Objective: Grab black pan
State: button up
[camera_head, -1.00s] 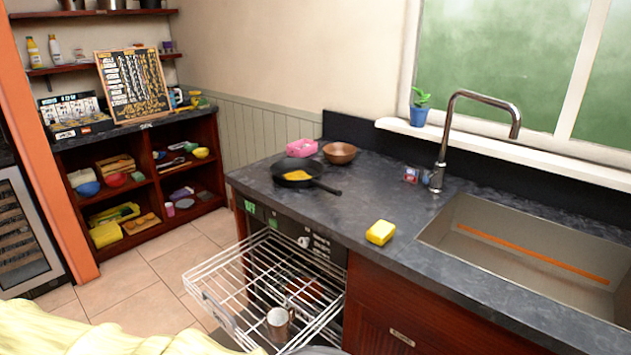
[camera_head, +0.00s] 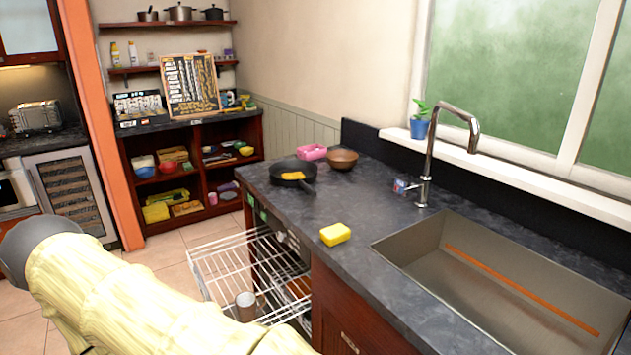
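The black pan (camera_head: 293,171) sits on the dark countertop (camera_head: 350,221), near the counter's far left corner. A yellow-orange piece of something (camera_head: 293,176) lies in it. Its handle points toward the right and toward me. My arm, with a pale yellow cover, crosses the lower left of the view, well short of the pan. My gripper cannot be made out in this view. Nothing touches the pan.
A pulled-out wire dishwasher rack (camera_head: 218,266) with a cup (camera_head: 246,305) stands below the counter. A brown bowl (camera_head: 341,158), a pink container (camera_head: 312,152), a yellow sponge (camera_head: 335,234) and a sink (camera_head: 430,260) with a faucet (camera_head: 430,150) are on the counter side.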

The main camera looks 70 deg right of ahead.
aim_at(287, 172)
jog(key=z, duration=1.5)
